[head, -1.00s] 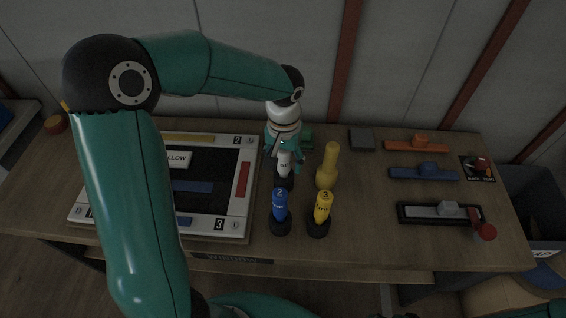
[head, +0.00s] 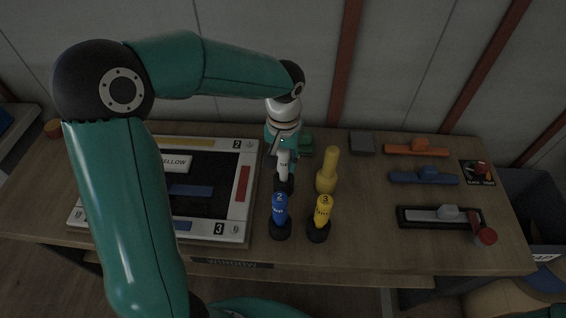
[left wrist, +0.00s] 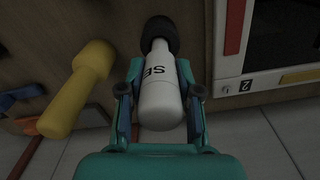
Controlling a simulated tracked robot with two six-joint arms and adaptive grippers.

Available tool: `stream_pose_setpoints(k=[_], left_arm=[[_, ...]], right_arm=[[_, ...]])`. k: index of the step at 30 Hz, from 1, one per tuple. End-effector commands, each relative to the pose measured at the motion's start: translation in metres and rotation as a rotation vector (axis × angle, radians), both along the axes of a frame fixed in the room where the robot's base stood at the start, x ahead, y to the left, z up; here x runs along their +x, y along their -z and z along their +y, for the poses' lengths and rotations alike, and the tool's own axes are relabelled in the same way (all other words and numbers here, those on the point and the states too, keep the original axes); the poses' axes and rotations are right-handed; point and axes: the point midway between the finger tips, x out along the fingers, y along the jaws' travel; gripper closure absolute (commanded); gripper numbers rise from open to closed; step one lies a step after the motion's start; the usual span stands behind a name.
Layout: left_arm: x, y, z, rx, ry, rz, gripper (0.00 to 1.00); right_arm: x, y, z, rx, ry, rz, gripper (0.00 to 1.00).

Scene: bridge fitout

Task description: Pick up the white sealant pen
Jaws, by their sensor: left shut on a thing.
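The white sealant pen (head: 283,163) stands upright in a dark round base, behind the blue pen, in the head view. In the left wrist view the pen (left wrist: 158,92) shows its white body with dark lettering and a black end. My left gripper (head: 281,150) comes down over it from above. Its two fingers (left wrist: 158,95) are shut on the pen's white body, one on each side. I cannot tell whether the pen has left its base. My right gripper is not in view.
A blue pen (head: 280,209) and a yellow pen (head: 322,212) stand in dark bases in front. A yellow bottle-shaped piece (head: 327,174) stands close on the right. A framed board (head: 249,190) lies on the left. Coloured tools (head: 422,178) lie farther right.

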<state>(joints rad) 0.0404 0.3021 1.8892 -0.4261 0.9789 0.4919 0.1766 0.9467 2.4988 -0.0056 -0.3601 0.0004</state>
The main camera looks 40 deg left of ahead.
Motion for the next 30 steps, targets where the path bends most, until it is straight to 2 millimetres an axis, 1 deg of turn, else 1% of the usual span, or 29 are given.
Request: stream_pose_setpoints(k=[5,8,11,15,18,21,25,30], left_arm=[[0.001,-0.028,0.0,0.0,0.0,-0.005,1.0],[0.001,-0.049,0.0,-0.001,0.0,-0.005,1.0],[0.001,-0.072,0.0,-0.001,0.0,-0.008,1.0],[0.001,-0.11,0.0,-0.001,0.0,-0.008,1.0],[0.0,-0.134,-0.001,-0.002,0.001,-0.007,1.0],[0.0,-0.154,0.0,-0.001,0.0,-0.004,1.0],[0.0,-0.172,0.0,0.0,0.0,-0.002,1.0],[-0.001,-0.182,0.0,-0.001,-0.001,0.0,1.0]], right_arm=[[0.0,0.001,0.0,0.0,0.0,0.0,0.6],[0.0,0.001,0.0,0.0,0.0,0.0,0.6],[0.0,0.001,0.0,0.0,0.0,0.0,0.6],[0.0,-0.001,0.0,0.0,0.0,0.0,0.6],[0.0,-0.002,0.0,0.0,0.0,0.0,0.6],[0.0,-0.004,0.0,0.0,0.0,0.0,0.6],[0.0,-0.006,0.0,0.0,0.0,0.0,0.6],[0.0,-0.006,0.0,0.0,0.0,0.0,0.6]])
